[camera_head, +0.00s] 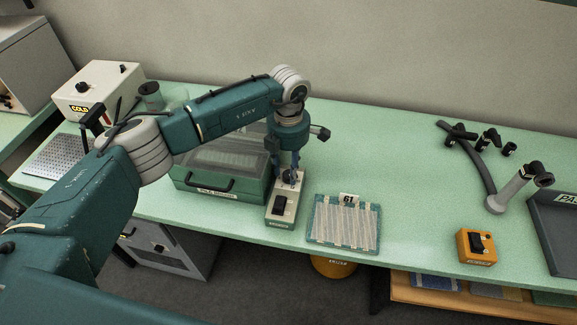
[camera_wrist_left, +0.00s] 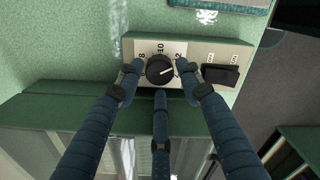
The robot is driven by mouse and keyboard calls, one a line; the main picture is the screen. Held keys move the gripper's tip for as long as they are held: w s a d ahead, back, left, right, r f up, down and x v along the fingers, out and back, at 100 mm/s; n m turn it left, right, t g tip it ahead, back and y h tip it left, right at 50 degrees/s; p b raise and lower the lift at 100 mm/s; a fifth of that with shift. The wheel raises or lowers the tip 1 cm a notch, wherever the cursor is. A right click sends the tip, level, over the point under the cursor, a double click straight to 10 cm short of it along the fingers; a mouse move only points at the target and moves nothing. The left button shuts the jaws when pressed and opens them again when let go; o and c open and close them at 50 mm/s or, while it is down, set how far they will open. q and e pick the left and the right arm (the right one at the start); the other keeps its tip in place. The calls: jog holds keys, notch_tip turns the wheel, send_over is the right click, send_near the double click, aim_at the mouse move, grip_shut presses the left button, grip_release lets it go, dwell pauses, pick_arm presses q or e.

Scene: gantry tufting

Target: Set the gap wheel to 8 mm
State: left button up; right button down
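The gap wheel is a round black knob (camera_wrist_left: 160,69) on a pale control box (camera_wrist_left: 200,48). The numbers 8, 10 and 12 show around its far side in the left wrist view. A pale mark on the knob points roughly right, on the 12 side; its exact reading is too small to tell. My left gripper (camera_head: 288,178) is over this box in the head view. In the left wrist view its three fingers (camera_wrist_left: 160,78) are spread around the knob, with small gaps showing; I cannot tell their height over it. My right gripper is not in view.
A black rocker switch (camera_wrist_left: 220,75) sits beside the knob on the same box. A green machine (camera_head: 205,186) stands close left of it. A striped sample labelled 61 (camera_head: 345,222) lies to its right. An orange switch box (camera_head: 477,247) stands further right. Bench between is clear.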

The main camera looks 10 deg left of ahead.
pick_arm(q)
jog(key=shift+f, duration=0.6)
jog(key=c, duration=0.8)
jog(key=shift+n+b, duration=0.3)
jog(key=shift+n, duration=0.2)
jog(key=shift+c, duration=0.3)
